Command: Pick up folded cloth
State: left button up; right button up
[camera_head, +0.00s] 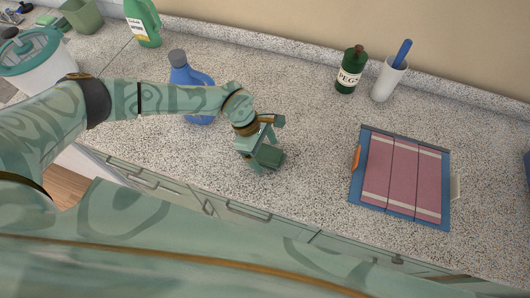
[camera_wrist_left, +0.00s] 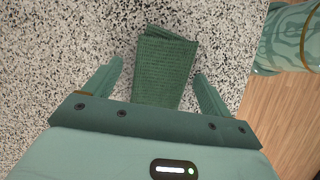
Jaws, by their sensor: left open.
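A folded green cloth (camera_wrist_left: 165,60) with a ribbed weave lies on the speckled counter in the left wrist view. It sits between and just beyond the fingers of my left gripper (camera_wrist_left: 158,74), which are spread apart on either side of it. In the head view the cloth (camera_head: 270,158) shows as a small dark green patch, partly hidden by my left gripper (camera_head: 262,146), which points down over it. My right gripper is not in view.
A blue bottle (camera_head: 183,78) stands behind my left arm. A blue board (camera_head: 357,186) with pink striped panels lies at right. A dark green bottle (camera_head: 349,72) and a white cup (camera_head: 386,82) stand at the back. The counter's front edge is close to the cloth.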

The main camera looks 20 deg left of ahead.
aim_at(268, 154)
pick_arm(q)
jog(key=c, duration=1)
jog(key=shift+c, duration=0.4)
jog(key=shift+r, duration=0.2)
jog(key=shift+r, duration=0.3)
jog(key=r, duration=0.3)
jog(key=shift+s+a, duration=0.15)
jog(key=shift+s, duration=0.1)
jog(key=s+a+r, duration=0.2)
jog(key=s+r, duration=0.2)
jog(key=s, duration=0.2)
jog(key=s+a+r, duration=0.2)
jog(key=s+r, duration=0.3)
jog(key=s, duration=0.1)
jog(key=shift+s+a+p, duration=0.35)
jog(key=shift+p, duration=0.05)
